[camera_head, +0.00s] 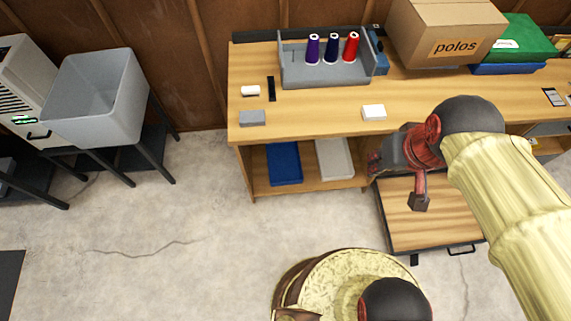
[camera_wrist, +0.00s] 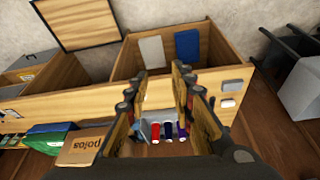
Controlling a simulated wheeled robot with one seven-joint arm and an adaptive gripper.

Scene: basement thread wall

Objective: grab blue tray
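A blue tray (camera_head: 285,163) lies on the lower shelf of the wooden bench, left of a pale grey tray (camera_head: 334,158). Both also show in the wrist view, the blue tray (camera_wrist: 188,44) right of the grey tray (camera_wrist: 152,52). My gripper (camera_head: 374,163) is in front of the bench, to the right of both trays in the head view and apart from the blue tray. In the wrist view my gripper (camera_wrist: 160,72) has its fingers spread with nothing held between them. A second blue tray (camera_head: 503,69) sits under a green box on the bench top.
The bench top (camera_head: 310,103) overhangs the shelf. It carries a grey thread holder (camera_head: 325,80) with purple, navy and red spools, a white block (camera_head: 373,112) and a polos carton (camera_head: 448,28). A grey sink (camera_head: 97,97) stands left; floor between is clear.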

